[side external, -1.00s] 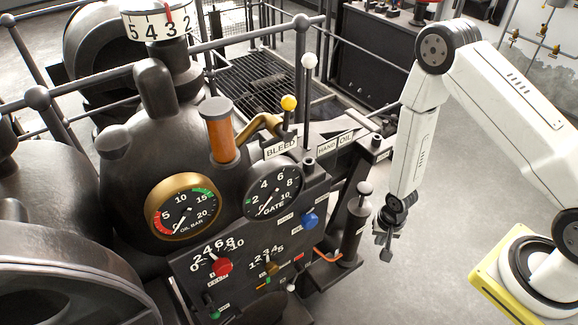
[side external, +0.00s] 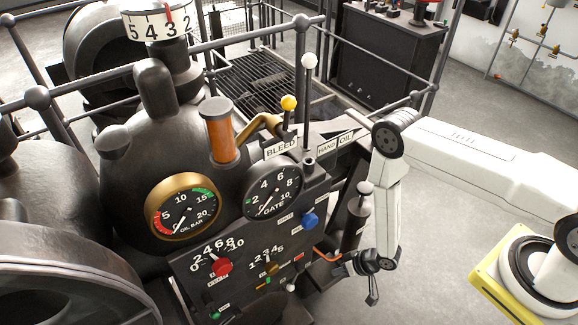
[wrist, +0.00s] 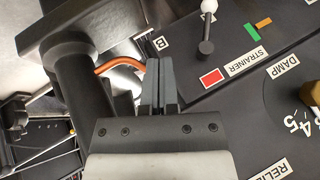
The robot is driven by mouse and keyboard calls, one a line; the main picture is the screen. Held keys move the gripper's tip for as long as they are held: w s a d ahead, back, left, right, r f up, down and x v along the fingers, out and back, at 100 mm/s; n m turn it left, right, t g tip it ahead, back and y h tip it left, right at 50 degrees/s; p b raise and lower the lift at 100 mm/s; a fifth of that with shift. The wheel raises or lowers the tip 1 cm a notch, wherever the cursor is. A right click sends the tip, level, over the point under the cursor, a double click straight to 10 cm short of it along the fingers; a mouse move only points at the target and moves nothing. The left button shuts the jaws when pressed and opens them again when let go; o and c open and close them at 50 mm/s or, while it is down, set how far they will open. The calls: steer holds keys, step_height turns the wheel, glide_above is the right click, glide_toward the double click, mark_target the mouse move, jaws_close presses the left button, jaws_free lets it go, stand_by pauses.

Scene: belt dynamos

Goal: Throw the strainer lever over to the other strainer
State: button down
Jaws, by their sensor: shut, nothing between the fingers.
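In the side external view my gripper (side external: 339,269) is right of the panel's lower edge.
An orange pipe (wrist: 122,66) runs close to the left of my fingers, from a dark cylinder (wrist: 85,90), which also stands beside my arm in the side external view (side external: 353,225). A red plate (wrist: 211,77) and a DAMP dial (wrist: 300,100) lie to the right. Open floor (side external: 430,275) is right.

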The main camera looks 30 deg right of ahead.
steer(key=shift+s+a+f+n+y, duration=0.15)
steer(key=shift+a+f+n+y, duration=0.15)
steer(key=shift+a, duration=0.15)
steer(key=shift+f, duration=0.1)
steer(key=shift+x, duration=4.85)
steer(key=shift+w+a+r, duration=0.15)
steer(key=shift+w+a, duration=0.05)
steer(key=shift+a, duration=0.45)
steer(key=shift+w+a+r, duration=0.15)
steer(key=shift+w+a, duration=0.05)
steer(key=shift+a, duration=0.45)
steer(key=shift+w+a+r, duration=0.15)
steer(key=shift+w+a, duration=0.05)
steer(key=shift+a, duration=0.4)
